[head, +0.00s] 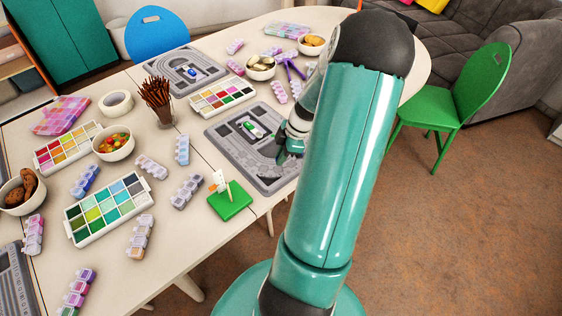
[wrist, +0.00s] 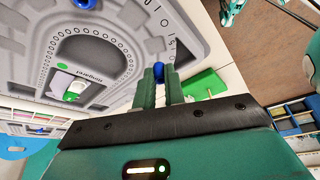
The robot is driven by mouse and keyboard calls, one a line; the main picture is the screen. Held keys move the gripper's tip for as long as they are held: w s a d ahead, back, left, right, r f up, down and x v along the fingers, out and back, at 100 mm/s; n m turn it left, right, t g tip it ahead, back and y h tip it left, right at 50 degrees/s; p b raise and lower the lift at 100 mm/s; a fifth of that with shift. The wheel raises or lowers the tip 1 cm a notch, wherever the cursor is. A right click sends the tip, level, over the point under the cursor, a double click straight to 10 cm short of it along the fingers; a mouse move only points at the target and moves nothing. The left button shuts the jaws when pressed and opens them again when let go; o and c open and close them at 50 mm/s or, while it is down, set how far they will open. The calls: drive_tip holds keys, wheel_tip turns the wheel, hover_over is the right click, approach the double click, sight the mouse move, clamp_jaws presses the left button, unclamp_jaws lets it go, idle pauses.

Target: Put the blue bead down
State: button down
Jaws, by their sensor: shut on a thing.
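My gripper (wrist: 159,76) is shut on a blue bead (wrist: 158,67), which shows between its green fingertips in the wrist view. In the head view my gripper (head: 287,149) is over the right part of the nearer grey bead board (head: 222,151), and my arm hides part of that board. The held bead cannot be made out there. The board (wrist: 35,60) fills the left of the wrist view, and the bead's height above it is unclear. Another blue bead (wrist: 85,3) shows at the top edge.
A second grey board (head: 166,62) with a blue bead (head: 191,72) lies farther back. Paint-like trays (head: 108,209), bowls (head: 113,143) and a cup of sticks (head: 157,100) crowd the left. A green chair (head: 455,103) stands at the right.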

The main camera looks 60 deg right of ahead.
sight(277, 170)
drive_tip(key=shift+w+d+f, duration=0.1)
drive_tip(key=shift+d+f, duration=0.05)
drive_tip(key=shift+f, duration=1.55)
drive_tip(key=shift+f, duration=0.25)
drive_tip(key=c, duration=1.5)
unclamp_jaws()
drive_tip(key=shift+f, duration=0.1)
